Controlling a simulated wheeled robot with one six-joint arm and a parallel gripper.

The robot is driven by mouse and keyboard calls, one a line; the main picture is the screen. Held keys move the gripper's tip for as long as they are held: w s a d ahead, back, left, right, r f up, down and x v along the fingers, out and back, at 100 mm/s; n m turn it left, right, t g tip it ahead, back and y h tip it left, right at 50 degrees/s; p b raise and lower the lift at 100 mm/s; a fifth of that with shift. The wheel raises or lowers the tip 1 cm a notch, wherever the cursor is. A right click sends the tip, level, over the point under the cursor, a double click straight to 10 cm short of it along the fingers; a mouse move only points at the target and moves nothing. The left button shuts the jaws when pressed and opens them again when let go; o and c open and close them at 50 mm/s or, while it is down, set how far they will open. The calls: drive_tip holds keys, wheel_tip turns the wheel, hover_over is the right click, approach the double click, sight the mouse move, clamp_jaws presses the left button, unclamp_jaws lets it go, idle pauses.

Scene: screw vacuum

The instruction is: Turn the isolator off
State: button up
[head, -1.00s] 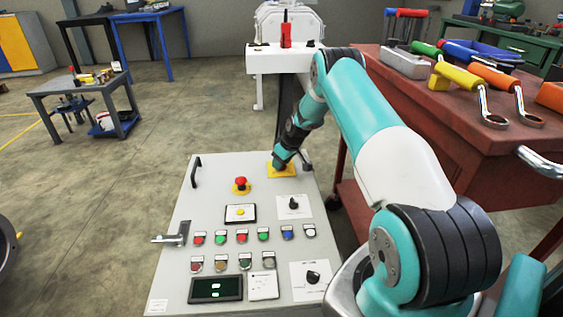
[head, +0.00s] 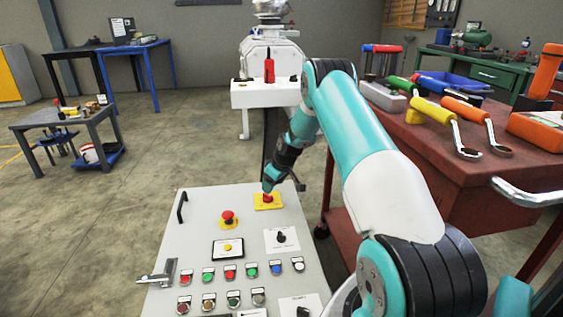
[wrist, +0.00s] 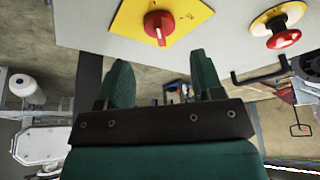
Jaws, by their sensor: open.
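The isolator is a red rotary knob (wrist: 157,25) on a yellow plate (wrist: 185,15), at the top of the wrist view. A white mark on the knob points toward the bottom of that view, slightly right. In the head view the yellow plate (head: 276,203) is at the far right of the grey panel, with the red knob (head: 268,198) partly showing under my gripper (head: 269,187). In the wrist view my gripper (wrist: 160,62) is open and empty. Its two green fingers are spread, with the knob beyond their tips and apparently apart from them.
A red mushroom button (head: 228,216) on its own yellow base is left of the isolator. The grey panel (head: 195,205) carries several buttons, a black selector (head: 281,237) and a side handle (head: 181,207). A red tool cart (head: 440,150) stands close on the right.

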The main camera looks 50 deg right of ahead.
drive_tip(key=p+v, duration=0.2)
drive_tip(key=v, duration=0.9)
drive_tip(key=shift+r, duration=0.2)
drive_tip(key=shift+s, duration=0.1)
drive_tip(key=s+a+r+n+g+y, duration=0.15)
drive_tip(key=a+r, duration=0.35)
drive_tip(key=a, duration=0.5)
drive_tip(key=s+a+r, duration=0.3)
drive_tip(key=a+r, duration=0.2)
drive_tip(key=a, duration=0.4)
drive_tip(key=s+a+r+n+y, duration=0.15)
drive_tip(key=a+r, duration=0.35)
drive_tip(key=a, duration=0.5)
drive_tip(key=s+a+r+n+g, duration=0.1)
drive_tip(key=s+a+r, duration=0.1)
drive_tip(key=s+a, duration=0.45)
drive_tip(key=s+a+r+g, duration=0.1)
drive_tip(key=s+a, duration=0.2)
drive_tip(key=s, duration=0.6)
drive_tip(key=s+a+r+n+g, duration=0.15)
drive_tip(key=s+a, duration=0.25)
drive_tip(key=s, duration=0.4)
wheel_tip(320, 180, up, 26)
drive_tip(key=p, duration=2.5)
drive_tip(key=shift+s+a+f+t+y+p, duration=0.2)
drive_tip(key=shift+s+a+t+y+p, duration=0.1)
drive_tip(key=shift+s, duration=0.2)
